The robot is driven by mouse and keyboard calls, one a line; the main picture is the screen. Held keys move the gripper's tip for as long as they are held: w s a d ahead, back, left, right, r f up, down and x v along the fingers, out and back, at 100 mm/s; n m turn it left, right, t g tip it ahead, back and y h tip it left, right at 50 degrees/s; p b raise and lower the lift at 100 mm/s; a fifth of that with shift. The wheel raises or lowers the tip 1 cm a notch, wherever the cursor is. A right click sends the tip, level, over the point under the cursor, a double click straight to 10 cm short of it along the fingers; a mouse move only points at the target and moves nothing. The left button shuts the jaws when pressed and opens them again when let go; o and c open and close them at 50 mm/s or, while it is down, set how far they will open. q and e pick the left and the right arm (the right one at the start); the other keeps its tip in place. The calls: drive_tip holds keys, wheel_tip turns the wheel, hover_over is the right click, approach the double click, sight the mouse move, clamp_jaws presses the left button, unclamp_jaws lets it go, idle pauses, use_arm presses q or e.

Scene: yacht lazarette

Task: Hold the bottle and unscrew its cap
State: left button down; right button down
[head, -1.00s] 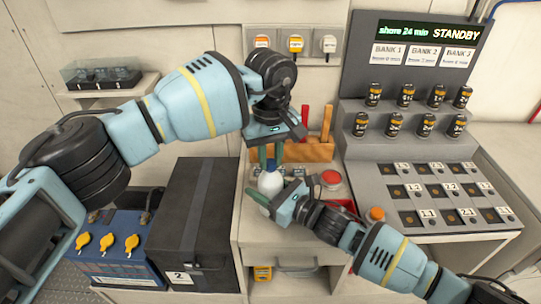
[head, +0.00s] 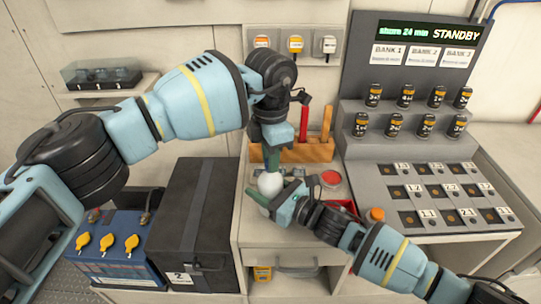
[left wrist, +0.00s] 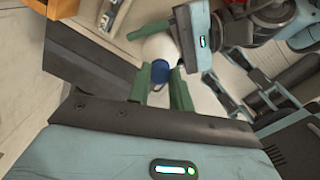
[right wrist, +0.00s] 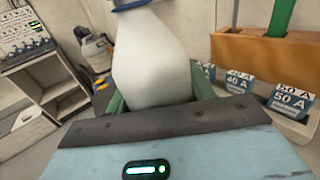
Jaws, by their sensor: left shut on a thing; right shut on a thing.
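The white bottle (head: 270,185) stands upright above the counter, and it fills the middle of the right wrist view (right wrist: 152,60). My right gripper (head: 266,194) is shut around the bottle's body from the right. The blue cap (left wrist: 160,71) is on top of the bottle in the left wrist view; its lower edge shows at the top of the right wrist view (right wrist: 130,4). My left gripper (head: 272,163) points down from above, its green fingers closed on the cap. In the head view these fingers hide the cap.
A red button (head: 331,179) and an orange knob (head: 376,214) are to the right. A black box (head: 195,230) stands left of the counter. The sloped battery panel (head: 430,195) is farther right.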

use_arm(q)
drive_tip(key=n, duration=0.4)
drive_tip(key=shift+n, duration=0.4)
drive_tip(key=n, duration=1.5)
drive_tip(key=shift+n, duration=0.3)
drive_tip(key=n, duration=0.6)
drive_tip(key=shift+r+n, duration=0.1)
drive_tip(key=shift+n, duration=0.3)
drive_tip(key=shift+r, duration=0.15)
drive_tip(key=shift+r, duration=0.8)
drive_tip(key=shift+r, duration=0.2)
